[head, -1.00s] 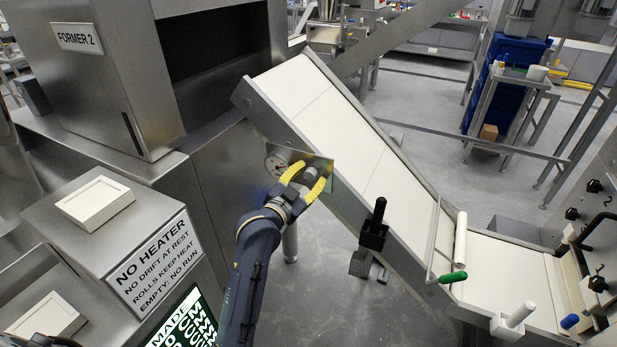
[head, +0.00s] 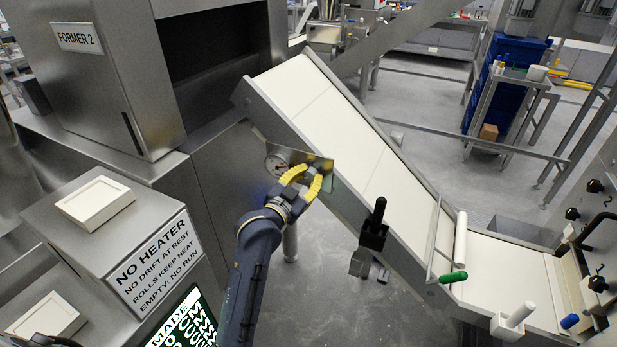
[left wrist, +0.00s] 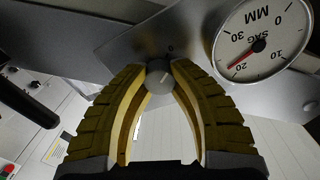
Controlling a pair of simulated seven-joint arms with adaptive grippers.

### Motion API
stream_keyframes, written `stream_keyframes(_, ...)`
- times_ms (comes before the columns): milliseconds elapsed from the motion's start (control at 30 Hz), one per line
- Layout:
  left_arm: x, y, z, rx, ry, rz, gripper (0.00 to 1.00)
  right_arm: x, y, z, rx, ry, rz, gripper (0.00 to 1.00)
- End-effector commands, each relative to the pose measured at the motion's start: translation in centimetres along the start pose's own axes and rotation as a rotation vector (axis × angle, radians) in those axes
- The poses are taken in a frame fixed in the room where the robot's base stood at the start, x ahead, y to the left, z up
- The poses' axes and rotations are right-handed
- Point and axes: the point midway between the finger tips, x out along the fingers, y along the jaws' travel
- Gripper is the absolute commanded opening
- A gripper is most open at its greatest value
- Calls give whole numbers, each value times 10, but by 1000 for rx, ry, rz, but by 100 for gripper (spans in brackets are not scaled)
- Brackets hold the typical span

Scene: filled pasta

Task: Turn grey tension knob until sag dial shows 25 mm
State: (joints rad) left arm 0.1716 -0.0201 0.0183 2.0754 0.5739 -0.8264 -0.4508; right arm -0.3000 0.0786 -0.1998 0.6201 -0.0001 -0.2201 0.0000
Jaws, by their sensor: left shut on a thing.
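The grey tension knob (left wrist: 158,75) sits on a metal plate (head: 318,163) at the side of the sloping conveyor. My left gripper (head: 312,172) has yellow ribbed fingers, and in the left wrist view (left wrist: 159,72) their tips are closed on the knob from both sides. The sag dial (left wrist: 264,40) is white, marked in MM, and appears upside down beside the knob in the left wrist view. Its red needle points at about 20. The dial also shows small in the head view (head: 276,163), partly behind the fingers. My right gripper is not in view.
The white conveyor belt (head: 345,125) slopes down to the right past my gripper. A black handle (head: 375,225) and a green-tipped bar (head: 453,277) stick out along its side. The FORMER 2 cabinet (head: 110,90) stands at the left, with a NO HEATER sign (head: 153,262) below it.

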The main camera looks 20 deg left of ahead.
Motion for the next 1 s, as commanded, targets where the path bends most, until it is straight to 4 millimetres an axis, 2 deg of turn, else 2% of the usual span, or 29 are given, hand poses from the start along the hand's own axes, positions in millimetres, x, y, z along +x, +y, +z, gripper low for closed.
stream_keyframes(300,0,-1,-2,-178,14,-5,0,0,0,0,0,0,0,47)
stream_keyframes(633,0,-1,-3,-187,16,-6,0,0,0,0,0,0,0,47)
stream_keyframes(667,0,-1,-3,-187,16,-6,26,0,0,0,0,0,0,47)
stream_keyframes(700,0,-1,-3,-187,16,-6,31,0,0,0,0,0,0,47)
stream_keyframes(800,0,-1,-2,-187,14,-6,42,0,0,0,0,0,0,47)
stream_keyframes(1000,0,-1,-1,-186,12,-5,42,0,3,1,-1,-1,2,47)
